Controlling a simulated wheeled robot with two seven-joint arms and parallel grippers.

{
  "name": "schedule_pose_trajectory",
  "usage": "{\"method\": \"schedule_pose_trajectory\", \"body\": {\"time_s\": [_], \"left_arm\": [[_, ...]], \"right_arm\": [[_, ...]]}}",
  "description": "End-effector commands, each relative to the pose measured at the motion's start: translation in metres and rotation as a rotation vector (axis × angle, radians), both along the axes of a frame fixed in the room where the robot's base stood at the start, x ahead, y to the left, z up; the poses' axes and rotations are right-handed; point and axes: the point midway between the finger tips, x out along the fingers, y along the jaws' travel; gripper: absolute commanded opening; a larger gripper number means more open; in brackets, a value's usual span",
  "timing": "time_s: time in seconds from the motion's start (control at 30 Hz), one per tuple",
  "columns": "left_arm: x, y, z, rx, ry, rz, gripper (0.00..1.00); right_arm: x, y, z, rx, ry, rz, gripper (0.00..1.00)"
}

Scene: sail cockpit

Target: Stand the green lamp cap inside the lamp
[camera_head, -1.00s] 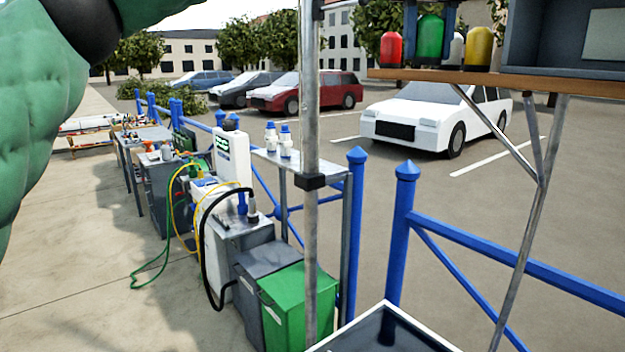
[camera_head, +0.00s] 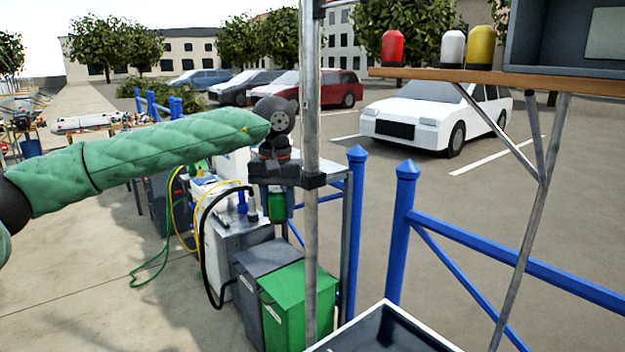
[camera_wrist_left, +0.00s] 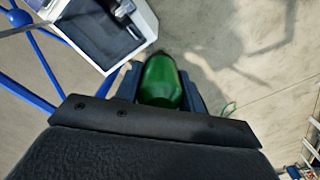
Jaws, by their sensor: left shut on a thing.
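My left gripper (camera_head: 277,203) is shut on the green lamp cap (camera_head: 277,208) and holds it in the air left of the grey pole. The cap hangs below the wrist, roughly upright, with its upper part hidden by the gripper. In the left wrist view the green cap (camera_wrist_left: 160,82) shows between the two dark fingers. A dark grey open-fronted box (camera_head: 555,40) stands on the wooden shelf at the upper right, cut off by the picture's edge; I cannot tell whether it is the lamp. My right gripper is not in view.
Red (camera_head: 392,48), white (camera_head: 453,50) and yellow (camera_head: 480,47) caps stand on the wooden shelf (camera_head: 520,83). The grey pole (camera_head: 311,240) rises between my gripper and the shelf. A white-rimmed tray (camera_head: 385,330) is at the bottom. Blue railings (camera_head: 500,260) run right.

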Motion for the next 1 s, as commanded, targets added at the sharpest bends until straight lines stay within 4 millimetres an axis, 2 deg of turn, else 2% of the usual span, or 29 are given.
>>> {"method": "schedule_pose_trajectory", "body": {"time_s": [0.03,0.1,0.6,0.8,1.0], "left_arm": [[-0.002,0.012,-0.02,0.0,0.004,0.013,0.16],[-0.005,0.026,-0.045,0.0,0.004,0.029,0.16],[-0.042,0.114,-0.212,0.001,0.004,0.15,0.16],[-0.061,0.13,-0.259,0.0,0.001,0.172,0.16],[-0.072,0.131,-0.282,-0.001,0.0,0.174,0.16]], "right_arm": [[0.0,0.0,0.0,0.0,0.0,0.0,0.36],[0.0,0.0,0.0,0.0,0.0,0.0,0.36],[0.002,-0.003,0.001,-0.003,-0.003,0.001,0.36],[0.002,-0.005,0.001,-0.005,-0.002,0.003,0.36],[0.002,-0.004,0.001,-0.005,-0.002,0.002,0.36]]}}
